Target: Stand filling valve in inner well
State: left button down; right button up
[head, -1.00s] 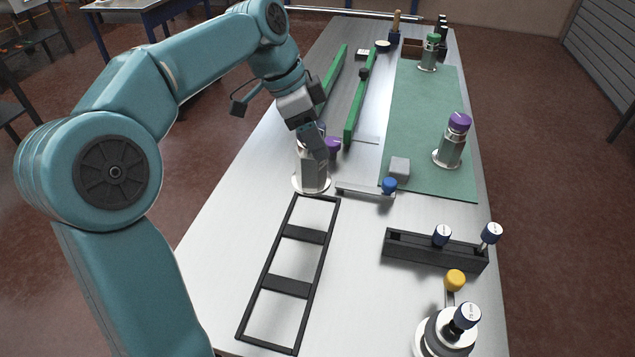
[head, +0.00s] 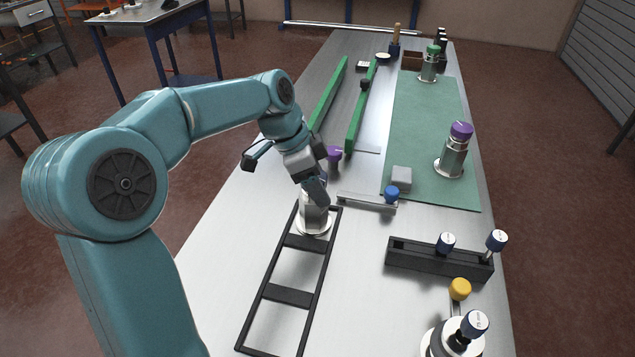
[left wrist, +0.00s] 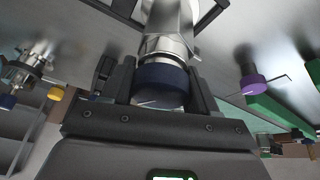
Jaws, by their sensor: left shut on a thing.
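My left gripper (head: 316,187) is shut on a metal valve with a dark blue cap. The valve (head: 313,220) is upright, its round white flange low over the far opening of a black three-opening frame (head: 268,292) on the table. I cannot tell whether the flange touches the frame or hangs just above it. In the left wrist view the dark blue cap (left wrist: 160,84) sits between the two fingers, with the metal body (left wrist: 166,42) beyond it. The middle and near openings of the frame are empty. My right gripper is out of view.
A black rack (head: 438,260) with blue-capped parts stands to the right. A yellow knob (head: 460,289) and a blue-capped flanged part (head: 474,324) are near front right. Purple-capped (head: 454,150) and green-capped (head: 429,65) valves stand on the green mat (head: 415,125). Green rails (head: 361,110) lie beyond.

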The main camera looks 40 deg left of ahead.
pick_arm(q)
jog(key=shift+f, duration=0.15)
jog(key=shift+c, duration=1.5)
grip_release()
jog(key=shift+r, duration=0.25)
jog(key=p+v, duration=0.1)
jog(key=v, duration=1.1)
jog(key=shift+p, duration=0.4)
jog(key=shift+d+f, duration=0.1)
